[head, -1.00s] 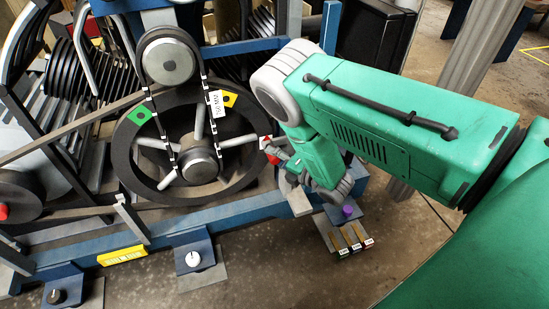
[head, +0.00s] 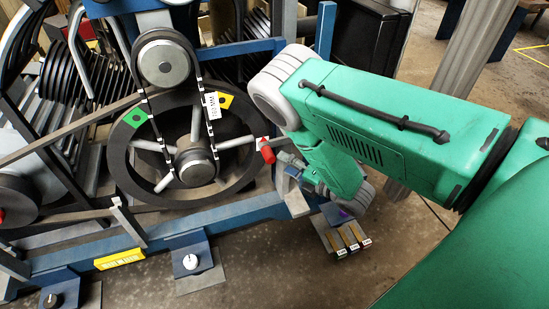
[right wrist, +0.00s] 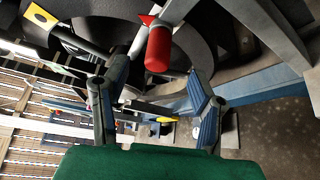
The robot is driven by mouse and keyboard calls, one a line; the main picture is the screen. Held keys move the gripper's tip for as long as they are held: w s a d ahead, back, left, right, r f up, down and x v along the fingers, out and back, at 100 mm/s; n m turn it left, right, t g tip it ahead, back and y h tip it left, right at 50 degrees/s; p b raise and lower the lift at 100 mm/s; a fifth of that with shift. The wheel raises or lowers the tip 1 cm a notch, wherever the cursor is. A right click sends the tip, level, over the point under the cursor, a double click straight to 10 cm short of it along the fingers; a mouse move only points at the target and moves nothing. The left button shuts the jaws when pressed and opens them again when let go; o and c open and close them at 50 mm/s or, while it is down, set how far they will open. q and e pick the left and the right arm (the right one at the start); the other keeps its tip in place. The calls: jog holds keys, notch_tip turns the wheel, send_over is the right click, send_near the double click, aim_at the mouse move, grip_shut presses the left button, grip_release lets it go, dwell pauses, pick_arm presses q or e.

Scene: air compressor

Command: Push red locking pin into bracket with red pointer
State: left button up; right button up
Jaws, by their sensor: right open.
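The red locking pin (head: 267,152) sits at the right side of the big black flywheel (head: 128,165), beside a small red pointer mark (head: 262,140). In the right wrist view the red pin (right wrist: 158,50) hangs below the red pointer (right wrist: 147,20), ahead of my fingers. How deep the pin sits in its bracket is hidden. My right gripper (head: 288,162) is just right of the pin in the head view, apart from it. In the right wrist view my right gripper (right wrist: 158,72) is open, with nothing between its fingers. My left gripper is not in view.
A yellow pointer (head: 225,100) and a green one (head: 134,118) mark other places by the wheel. The blue frame rail (head: 225,216) runs below it. Several small labelled blocks (head: 349,239) stand below my right gripper.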

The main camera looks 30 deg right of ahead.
jog(key=shift+v, duration=2.65)
jog(key=s+a+r+m+g+h+p, duration=0.1)
jog(key=s+a+m+g+h+p, duration=0.1)
jog(key=s+a+m+g+p, duration=0.2)
jog(key=s+a+r+m+g+h+p, duration=0.1)
jog(key=s+a+m+g+p, duration=0.3)
jog(key=s+m+g, duration=0.7)
jog(key=s+m+h+p, duration=0.1)
jog(key=s+m, duration=0.7)
jog(key=shift+m+p, duration=0.3)
jog(key=shift+r, duration=0.15)
